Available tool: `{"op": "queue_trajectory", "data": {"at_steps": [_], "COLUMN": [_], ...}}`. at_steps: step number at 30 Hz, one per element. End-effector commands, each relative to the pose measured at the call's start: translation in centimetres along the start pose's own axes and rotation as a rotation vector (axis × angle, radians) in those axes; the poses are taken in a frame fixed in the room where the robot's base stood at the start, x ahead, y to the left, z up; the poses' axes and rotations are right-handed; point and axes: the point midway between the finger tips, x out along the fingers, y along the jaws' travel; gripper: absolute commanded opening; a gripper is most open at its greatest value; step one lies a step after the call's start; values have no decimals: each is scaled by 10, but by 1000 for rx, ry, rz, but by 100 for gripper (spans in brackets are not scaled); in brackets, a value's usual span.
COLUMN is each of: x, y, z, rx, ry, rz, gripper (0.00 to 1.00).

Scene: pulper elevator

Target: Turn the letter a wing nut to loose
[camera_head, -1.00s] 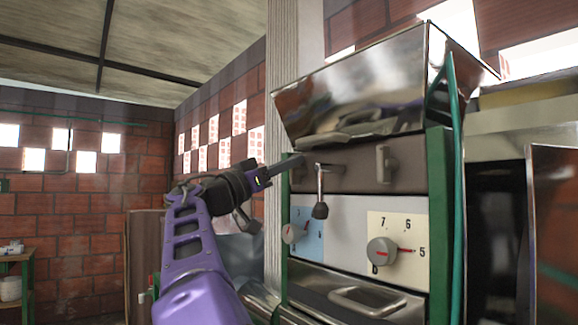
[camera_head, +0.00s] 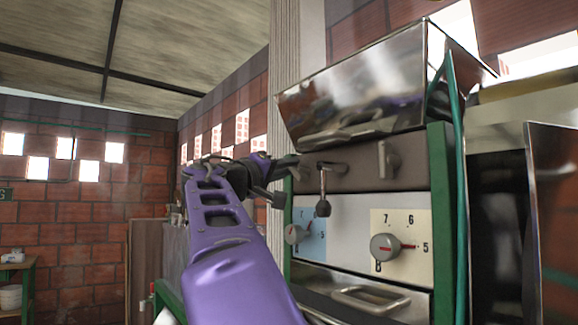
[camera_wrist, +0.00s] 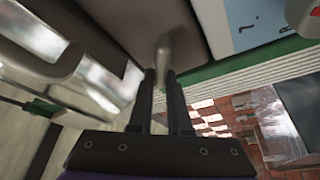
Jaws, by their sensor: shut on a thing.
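In the wrist view a grey, rounded wing nut (camera_wrist: 164,48) sticks out of a grey-brown panel. My gripper (camera_wrist: 161,74) has its two dark fingers closed about the lower end of this nut. In the head view my gripper (camera_head: 294,165) is at the left end of the brown panel (camera_head: 355,168), by the green post, and the gripped nut is hidden or too small to tell there. A second grey wing nut (camera_head: 389,160) stands upright at the panel's right. No letter a is readable.
A lever with a dark knob (camera_head: 323,207) hangs just right of my gripper. Below are a blue-backed dial (camera_head: 297,233) and a cream-backed dial (camera_head: 386,247). A shiny metal hopper (camera_head: 350,112) overhangs the panel. A green hose (camera_head: 456,150) runs down the right side.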

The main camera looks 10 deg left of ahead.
Motion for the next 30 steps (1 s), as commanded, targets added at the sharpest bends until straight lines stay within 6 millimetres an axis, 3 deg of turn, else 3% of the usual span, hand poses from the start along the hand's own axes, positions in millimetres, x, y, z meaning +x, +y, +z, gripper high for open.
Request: {"op": "queue_trajectory", "data": {"at_steps": [15,30], "x": [0,-1], "y": [-5,-10], "z": [0,3], "rx": [-417,-599], "ry": [0,-1], "rz": [-175,-249], "gripper": [0,0]}}
